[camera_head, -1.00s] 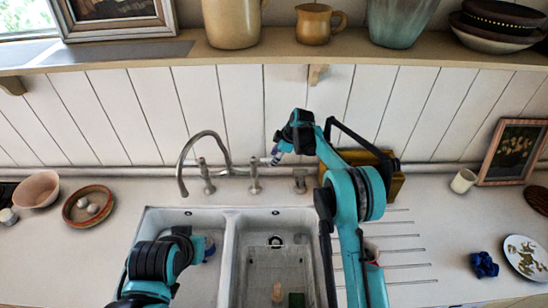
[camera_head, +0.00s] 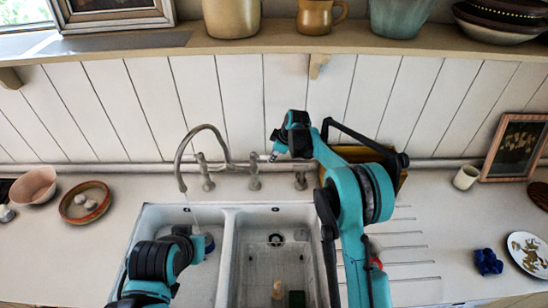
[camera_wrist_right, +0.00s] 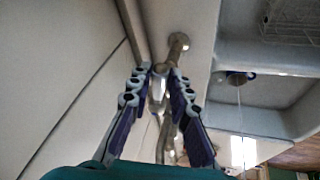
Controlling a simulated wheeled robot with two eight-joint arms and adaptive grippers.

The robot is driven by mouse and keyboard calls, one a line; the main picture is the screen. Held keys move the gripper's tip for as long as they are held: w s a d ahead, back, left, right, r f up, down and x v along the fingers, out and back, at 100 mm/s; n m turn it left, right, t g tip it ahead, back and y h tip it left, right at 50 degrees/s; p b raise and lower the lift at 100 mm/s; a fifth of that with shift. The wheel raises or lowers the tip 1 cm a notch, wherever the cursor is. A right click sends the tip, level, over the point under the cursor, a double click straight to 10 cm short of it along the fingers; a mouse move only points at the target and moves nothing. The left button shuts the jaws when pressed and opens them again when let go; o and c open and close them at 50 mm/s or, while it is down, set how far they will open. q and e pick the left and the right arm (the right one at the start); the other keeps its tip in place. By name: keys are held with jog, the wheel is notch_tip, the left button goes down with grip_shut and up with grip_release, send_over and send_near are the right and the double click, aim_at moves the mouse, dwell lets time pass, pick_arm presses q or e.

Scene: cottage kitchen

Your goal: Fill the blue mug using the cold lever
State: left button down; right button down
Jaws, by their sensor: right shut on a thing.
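The curved tap (camera_head: 207,130) hangs its spout over the left sink basin, and a thin stream of water (camera_head: 193,211) falls from it. The blue mug (camera_head: 208,243) is low over or in that basin, beside my left gripper (camera_head: 197,241); the stream comes down at it in the wrist view (camera_wrist_right: 237,77). The left fingers are mostly hidden, so I cannot tell their grip. My right gripper (camera_head: 270,158) is shut on the right-hand tap lever (camera_head: 254,172); the lever shows between its fingers in the wrist view (camera_wrist_right: 158,88).
The right basin (camera_head: 272,272) holds small items. A third fitting (camera_head: 300,181) stands right of the levers. A shelf with pottery (camera_head: 300,44) runs above. A bowl (camera_head: 86,203) sits left and a blue cloth (camera_head: 487,262) right on the counter.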

jog(key=shift+s+a+m, duration=0.1)
jog(key=shift+s+m, duration=0.2)
jog(key=shift+m, duration=0.1)
jog(key=c, duration=1.4)
grip_release()
jog(key=shift+r, duration=0.1)
jog(key=v, duration=1.2)
jog(key=shift+a, duration=0.1)
